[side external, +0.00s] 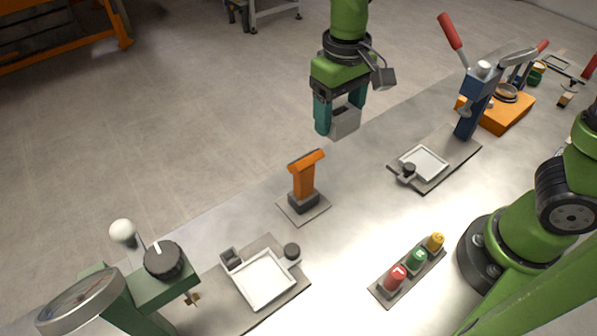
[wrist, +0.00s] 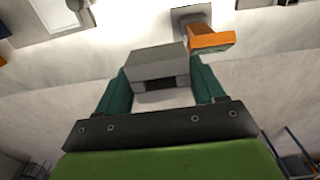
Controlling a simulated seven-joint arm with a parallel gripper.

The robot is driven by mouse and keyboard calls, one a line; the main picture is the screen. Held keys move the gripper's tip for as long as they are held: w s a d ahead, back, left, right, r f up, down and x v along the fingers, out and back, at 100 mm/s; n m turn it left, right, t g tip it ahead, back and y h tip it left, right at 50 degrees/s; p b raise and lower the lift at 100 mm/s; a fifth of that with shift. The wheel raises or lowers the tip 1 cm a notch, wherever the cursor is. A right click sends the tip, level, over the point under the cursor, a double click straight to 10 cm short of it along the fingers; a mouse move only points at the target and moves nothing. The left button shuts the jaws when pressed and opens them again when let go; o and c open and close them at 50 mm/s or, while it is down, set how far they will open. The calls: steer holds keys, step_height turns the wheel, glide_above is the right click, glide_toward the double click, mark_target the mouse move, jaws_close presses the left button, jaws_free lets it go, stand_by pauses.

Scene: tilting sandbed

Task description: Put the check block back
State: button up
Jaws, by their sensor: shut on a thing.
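My gripper (side external: 340,112) hangs in the air above the bench's far edge in the side view. It is shut on a plain grey block (side external: 345,124), which I take to be the check block. In the wrist view the grey block (wrist: 155,59) sits between the two teal fingers of my gripper (wrist: 160,84). The block is clear of the bench and touches nothing else that I can see. Its underside is hidden in the side view.
An orange T-shaped handle (side external: 304,179) stands on a plate below my gripper. White trays (side external: 262,307) (side external: 424,163) lie on either side. A green gauge device (side external: 130,300), a blue lever press (side external: 475,105) and red, green and yellow buttons (side external: 418,257) stand around the bench.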

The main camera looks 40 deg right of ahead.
steer(key=s+a, duration=0.3)
steer(key=a, duration=1.1)
glide_above(262, 278)
step_height(262, 278, down, 11)
steer(key=shift+r, duration=0.1)
steer(key=shift+f, duration=2.2)
steer(key=shift+f, duration=0.15)
steer(key=o, duration=1)
